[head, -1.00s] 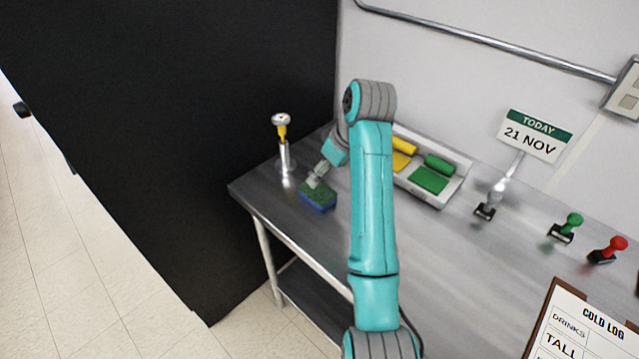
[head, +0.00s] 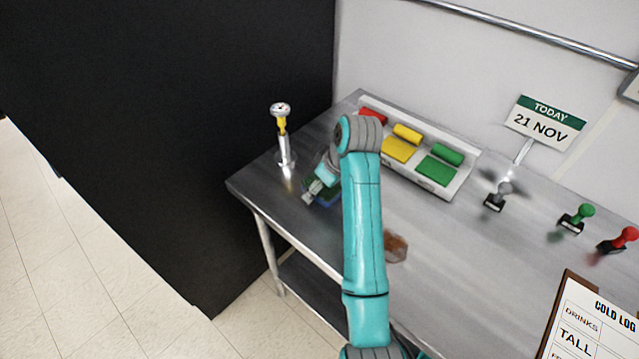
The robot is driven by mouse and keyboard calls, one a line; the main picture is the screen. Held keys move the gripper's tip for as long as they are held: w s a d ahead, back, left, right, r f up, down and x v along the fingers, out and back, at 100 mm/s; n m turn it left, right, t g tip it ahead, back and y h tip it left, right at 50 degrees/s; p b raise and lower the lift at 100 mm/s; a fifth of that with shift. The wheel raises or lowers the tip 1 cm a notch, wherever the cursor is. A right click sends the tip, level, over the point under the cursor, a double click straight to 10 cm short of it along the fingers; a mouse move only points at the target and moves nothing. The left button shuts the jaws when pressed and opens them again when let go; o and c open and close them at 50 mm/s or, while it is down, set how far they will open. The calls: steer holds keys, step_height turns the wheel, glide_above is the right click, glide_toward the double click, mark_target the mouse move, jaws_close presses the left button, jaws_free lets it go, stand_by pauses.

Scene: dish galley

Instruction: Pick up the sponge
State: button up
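The sponge (head: 328,201), green on top with a blue lower part, lies on the steel table near its left front edge. My gripper (head: 308,197) is at the sponge and covers part of it in the head view. The fingers are small and blurred here. I cannot tell whether they touch the sponge or whether they are open or shut.
A steel post with a gauge-like top (head: 283,135) stands left of the sponge. A tray (head: 440,190) with red, yellow and green pads is behind my arm. A brown lump (head: 396,247), several stamps and a clipboard (head: 590,325) are to the right. A black wall is at left.

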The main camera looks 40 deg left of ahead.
steer(key=shift+f, duration=0.2)
stand_by(0.6)
steer(key=c, duration=0.8)
